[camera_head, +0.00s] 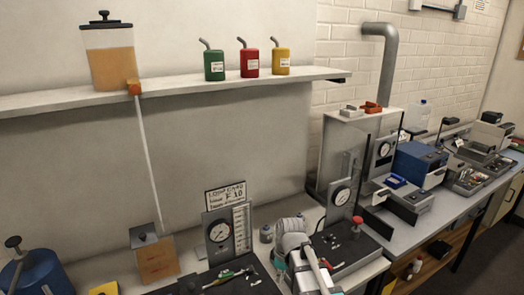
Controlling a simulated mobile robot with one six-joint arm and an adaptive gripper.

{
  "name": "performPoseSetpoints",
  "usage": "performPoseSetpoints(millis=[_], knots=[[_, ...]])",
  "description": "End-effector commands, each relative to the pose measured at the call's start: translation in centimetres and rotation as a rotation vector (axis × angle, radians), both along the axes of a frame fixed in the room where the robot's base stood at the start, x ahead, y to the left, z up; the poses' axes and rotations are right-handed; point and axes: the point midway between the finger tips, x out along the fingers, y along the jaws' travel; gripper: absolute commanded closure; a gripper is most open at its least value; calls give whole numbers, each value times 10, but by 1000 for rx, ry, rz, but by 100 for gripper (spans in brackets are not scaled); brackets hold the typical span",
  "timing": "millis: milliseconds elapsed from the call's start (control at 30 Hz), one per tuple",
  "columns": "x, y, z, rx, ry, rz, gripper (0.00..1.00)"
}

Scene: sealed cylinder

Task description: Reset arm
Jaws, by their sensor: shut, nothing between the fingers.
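My grey-white arm rises from the bottom edge, right of the middle, in front of the bench.
A shelf (200,94) holds an orange-filled tank (112,66) and green (214,65), red (249,62) and yellow (281,61) cans. A second gauge stand (220,236) is left of my arm. The right bench holds a blue device (418,163) and trays.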

Motion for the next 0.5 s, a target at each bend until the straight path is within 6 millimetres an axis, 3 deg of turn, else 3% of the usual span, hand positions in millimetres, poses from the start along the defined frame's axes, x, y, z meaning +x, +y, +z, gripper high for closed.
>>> performPoseSetpoints(millis=[300, 500], knots=[[-38, -69, -9, -93, 8, -542, 100], [-56, -99, -11, -132, 5, -818, 100]])
